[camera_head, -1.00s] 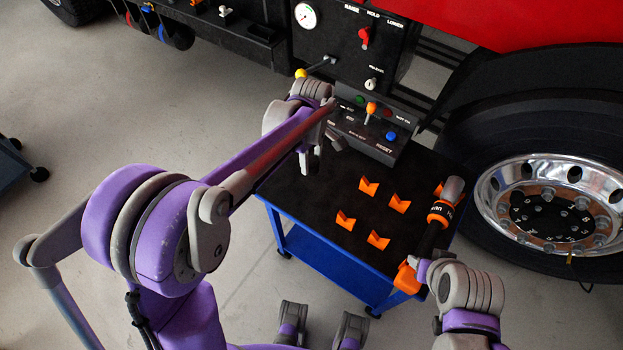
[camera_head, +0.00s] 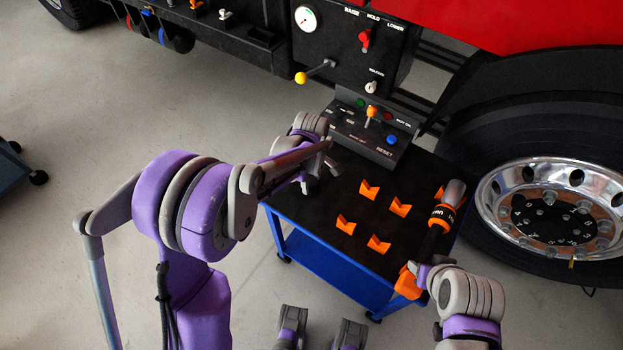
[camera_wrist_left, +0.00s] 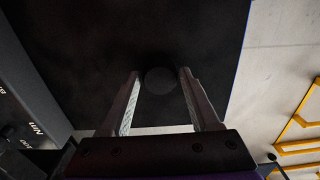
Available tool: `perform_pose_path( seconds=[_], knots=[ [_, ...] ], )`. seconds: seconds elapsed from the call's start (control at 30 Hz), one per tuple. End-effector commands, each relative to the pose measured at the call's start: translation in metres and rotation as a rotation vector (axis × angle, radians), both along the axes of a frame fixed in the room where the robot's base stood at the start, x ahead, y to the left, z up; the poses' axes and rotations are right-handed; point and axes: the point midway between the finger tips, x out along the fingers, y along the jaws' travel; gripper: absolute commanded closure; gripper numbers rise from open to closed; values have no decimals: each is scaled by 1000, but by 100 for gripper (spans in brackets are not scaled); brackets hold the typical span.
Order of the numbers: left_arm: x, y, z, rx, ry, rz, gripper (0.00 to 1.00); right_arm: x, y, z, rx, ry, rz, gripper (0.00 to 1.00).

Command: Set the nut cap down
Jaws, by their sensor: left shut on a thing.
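My left gripper (camera_head: 322,178) is over the left part of the black cart top (camera_head: 320,215), just in front of the control box. In the left wrist view its two fingers (camera_wrist_left: 160,92) are shut on a dark round nut cap (camera_wrist_left: 160,80), which is hard to make out against the black top. I cannot tell whether the cap touches the top. In the head view the cap is hidden by the gripper. My right gripper (camera_head: 426,272) is at the orange lower end of a black-and-orange power tool (camera_head: 438,218); its fingers do not show clearly.
Several orange holders (camera_head: 369,190) stand on the cart top right of my left gripper. A control box (camera_head: 370,130) with buttons and a lever is at the back. The truck wheel (camera_head: 550,210) is at the right.

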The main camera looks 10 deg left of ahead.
Motion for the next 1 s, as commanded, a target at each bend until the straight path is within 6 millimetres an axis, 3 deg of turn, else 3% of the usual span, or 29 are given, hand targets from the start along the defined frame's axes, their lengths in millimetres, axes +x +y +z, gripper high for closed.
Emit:
perform_pose_path(
  seconds=[0.03,0.17,0.57,1.0],
  knots=[
    [0,0,-1,0,0,0,32,0,0,-1,0,0,0,50],
    [0,0,-1,0,0,0,9,0,0,-1,0,0,0,50],
    [0,0,6,0,0,0,8,0,0,2,0,-1,0,50],
    [0,0,93,0,0,0,8,2,0,10,0,-4,0,50]
  ],
)
